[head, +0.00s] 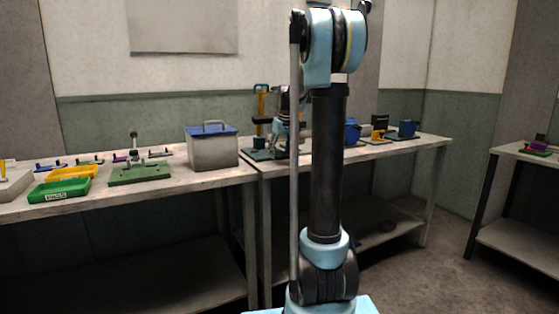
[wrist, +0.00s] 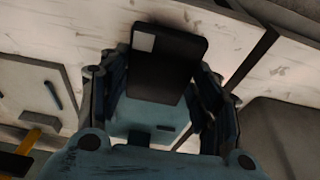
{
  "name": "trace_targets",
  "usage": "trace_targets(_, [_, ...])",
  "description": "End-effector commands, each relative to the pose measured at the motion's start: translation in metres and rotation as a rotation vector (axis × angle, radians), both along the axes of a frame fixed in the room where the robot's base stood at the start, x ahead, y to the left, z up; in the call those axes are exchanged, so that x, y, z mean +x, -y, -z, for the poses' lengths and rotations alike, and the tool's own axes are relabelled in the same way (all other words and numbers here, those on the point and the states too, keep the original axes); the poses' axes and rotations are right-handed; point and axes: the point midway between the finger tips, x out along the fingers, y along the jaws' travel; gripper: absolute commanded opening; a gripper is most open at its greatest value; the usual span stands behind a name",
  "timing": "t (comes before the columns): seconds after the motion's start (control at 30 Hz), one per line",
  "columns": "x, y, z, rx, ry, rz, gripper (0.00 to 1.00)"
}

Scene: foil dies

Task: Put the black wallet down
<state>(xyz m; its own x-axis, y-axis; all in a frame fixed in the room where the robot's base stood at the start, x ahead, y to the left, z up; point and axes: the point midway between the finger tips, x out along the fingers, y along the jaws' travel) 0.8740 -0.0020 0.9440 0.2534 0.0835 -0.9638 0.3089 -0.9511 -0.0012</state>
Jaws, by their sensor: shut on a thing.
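The black wallet (wrist: 170,45) is in my gripper (wrist: 160,85) in the wrist view. It is a dark flat piece with a pale square patch at one corner. The gripper's fingers close on it from both sides, and its far end sticks out past them over the pale worktop (wrist: 225,35). I cannot tell whether it touches the worktop. In the head view my arm stands in front of the right-hand bench, and the wallet cannot be made out there.
In the head view a grey box with a blue lid (head: 212,148) stands left of my arm. A green tray (head: 59,190), a yellow tray (head: 72,173) and a green fixture (head: 140,174) lie further left.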

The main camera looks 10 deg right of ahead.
Motion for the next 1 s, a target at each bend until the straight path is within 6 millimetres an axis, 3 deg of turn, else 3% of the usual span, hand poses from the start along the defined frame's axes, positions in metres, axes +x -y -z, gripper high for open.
trace_targets(0.2, [0.0, 0.0, 0.028, 0.0, 0.0, 0.0, 0.29])
trace_targets(0.57, [0.0, 0.001, 0.032, 0.0, 0.0, 0.0, 0.29])
trace_targets(0.6, [0.0, 0.001, 0.032, 0.0, 0.0, 0.0, 0.67])
trace_targets(0.67, [0.0, 0.001, 0.031, 0.0, 0.0, 0.0, 0.78])
trace_targets(1.0, [0.0, 0.001, 0.031, 0.0, 0.0, 0.0, 0.78])
